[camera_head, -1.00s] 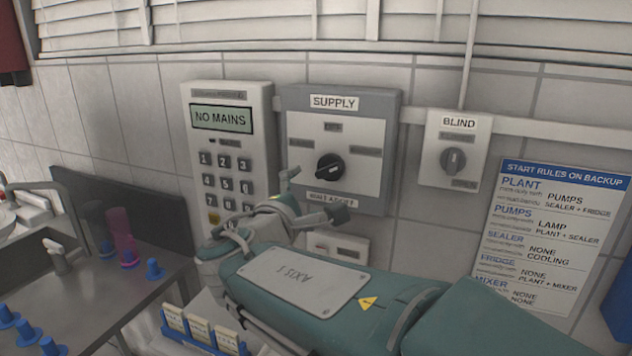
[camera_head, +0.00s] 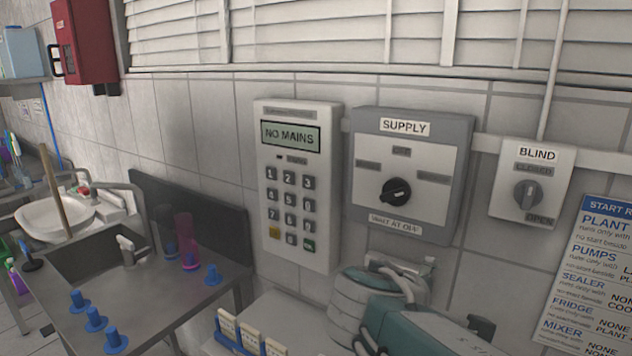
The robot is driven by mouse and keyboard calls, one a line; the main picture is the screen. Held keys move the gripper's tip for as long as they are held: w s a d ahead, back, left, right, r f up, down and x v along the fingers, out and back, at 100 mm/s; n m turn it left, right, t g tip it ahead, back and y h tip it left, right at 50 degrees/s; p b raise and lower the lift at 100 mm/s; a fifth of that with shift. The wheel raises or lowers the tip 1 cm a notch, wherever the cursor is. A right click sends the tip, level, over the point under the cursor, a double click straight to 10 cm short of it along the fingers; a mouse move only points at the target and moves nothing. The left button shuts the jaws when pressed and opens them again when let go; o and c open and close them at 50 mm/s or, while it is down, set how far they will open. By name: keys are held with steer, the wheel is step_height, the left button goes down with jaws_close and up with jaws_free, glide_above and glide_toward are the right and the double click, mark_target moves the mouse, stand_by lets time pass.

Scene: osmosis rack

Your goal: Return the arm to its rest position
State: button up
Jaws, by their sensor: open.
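My arm is folded low at the bottom right of the head view, with a pale ringed joint and a teal link below the supply panel. My gripper (camera_head: 428,292) shows only in part beside this joint, low in front of the wall. It is open, and I see nothing held in it. Much of its shape is hidden or merges with the arm. The supply panel (camera_head: 448,208) has a black knob (camera_head: 396,192). The keypad (camera_head: 264,215) to its left reads NO MAINS.
A blind switch (camera_head: 528,193) and a rules sheet (camera_head: 590,270) are on the wall at right. A bench (camera_head: 185,300) with several blue pegs and a pink tube (camera_head: 185,230) stands at left, near a sink (camera_head: 85,250). A blue rack (camera_head: 228,342) of cards lies at bottom centre.

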steer(key=s+a+f+m+g+y, duration=0.2)
steer(key=s+f+m+y, duration=0.7)
steer(key=s, duration=0.5)
steer(key=shift+f+m+g, duration=0.7)
steer(key=shift+f+m, duration=0.1)
steer(key=shift+f, duration=0.05)
